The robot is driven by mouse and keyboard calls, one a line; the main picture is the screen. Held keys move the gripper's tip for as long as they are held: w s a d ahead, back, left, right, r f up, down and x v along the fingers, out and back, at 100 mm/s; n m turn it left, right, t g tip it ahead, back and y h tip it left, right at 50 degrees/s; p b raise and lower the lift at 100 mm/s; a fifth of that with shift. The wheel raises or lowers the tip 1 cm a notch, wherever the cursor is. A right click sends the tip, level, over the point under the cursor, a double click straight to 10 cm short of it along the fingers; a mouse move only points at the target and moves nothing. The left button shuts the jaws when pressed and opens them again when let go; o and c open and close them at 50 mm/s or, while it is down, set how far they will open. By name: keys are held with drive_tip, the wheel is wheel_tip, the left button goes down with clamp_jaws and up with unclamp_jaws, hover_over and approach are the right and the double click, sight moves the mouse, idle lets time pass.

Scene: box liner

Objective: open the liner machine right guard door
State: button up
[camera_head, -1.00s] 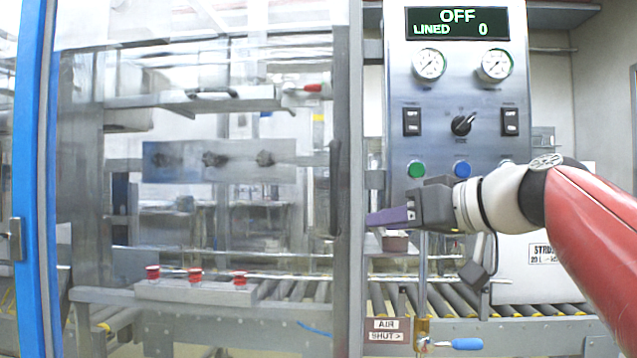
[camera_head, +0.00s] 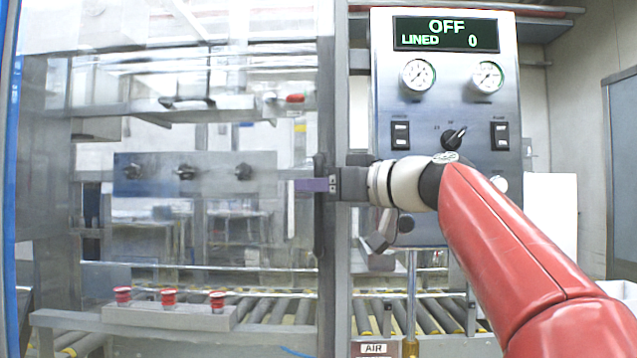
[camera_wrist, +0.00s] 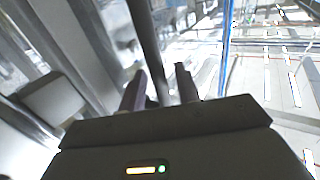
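The guard door (camera_head: 75,225) is a large clear panel in a metal frame, filling the left and middle of the head view; it looks shut. Its dark vertical handle (camera_head: 321,225) is on the right side of the door. My gripper (camera_head: 312,185) is at the handle, its purple fingers level with the handle's middle. In the wrist view my gripper (camera_wrist: 161,88) has its two fingers apart, with the dark handle bar (camera_wrist: 146,45) running between them. I cannot tell whether either finger touches the bar.
A control panel (camera_head: 450,110) reading OFF stands right of the door, partly behind my arm. Behind the clear panel are a roller conveyor (camera_head: 285,308) and red-topped buttons (camera_head: 168,297). An AIR label (camera_head: 373,349) is at the lower middle.

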clamp_jaws()
idle(0.3)
